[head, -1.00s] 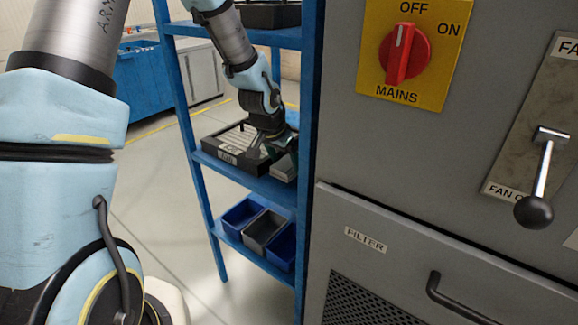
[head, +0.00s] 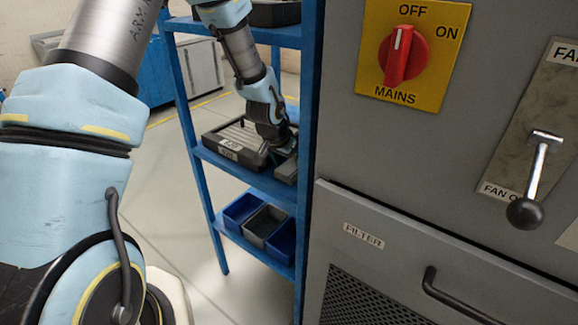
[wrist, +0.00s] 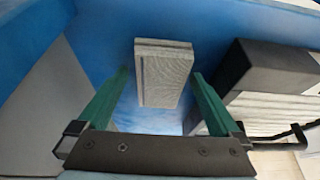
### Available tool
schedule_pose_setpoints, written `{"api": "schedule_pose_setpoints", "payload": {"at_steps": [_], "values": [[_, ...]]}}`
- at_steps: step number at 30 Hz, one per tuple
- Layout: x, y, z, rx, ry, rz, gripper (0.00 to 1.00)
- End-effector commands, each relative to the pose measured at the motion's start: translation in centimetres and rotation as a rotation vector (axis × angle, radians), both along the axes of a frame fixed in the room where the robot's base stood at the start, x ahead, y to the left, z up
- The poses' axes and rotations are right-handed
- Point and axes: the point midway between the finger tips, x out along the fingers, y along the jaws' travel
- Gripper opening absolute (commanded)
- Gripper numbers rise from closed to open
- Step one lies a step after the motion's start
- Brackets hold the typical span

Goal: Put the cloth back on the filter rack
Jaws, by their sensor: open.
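A small light-grey block with a fine woven-looking face (wrist: 166,72), perhaps the folded cloth, lies on the blue shelf in the wrist view. My gripper (wrist: 160,76) is open, with one green finger on each side of the block and a gap showing at both sides. I cannot tell how far down the fingers reach beside it. In the head view my gripper (head: 284,151) is low over the middle shelf of the blue rack (head: 203,155). A grey piece (head: 286,172) shows there just below it, partly hidden by the gripper.
A black-framed unit with pale ribs (head: 236,140) sits left of my gripper on that shelf; it is close on the right in the wrist view (wrist: 270,105). Bins (head: 264,226) stand below. The grey cabinet (head: 335,150), with switch and lever, borders the rack's right.

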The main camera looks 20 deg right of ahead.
Motion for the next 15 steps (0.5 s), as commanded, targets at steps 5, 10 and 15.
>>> {"api": "schedule_pose_setpoints", "payload": {"at_steps": [5,10,15], "values": [[0.0,0.1,0.4,-0.001,0.000,0.001,1.00],[-0.4,0.9,2.4,-0.002,-0.003,0.002,1.00],[-1.0,2.0,5.7,-0.003,-0.004,0.003,1.00]]}}
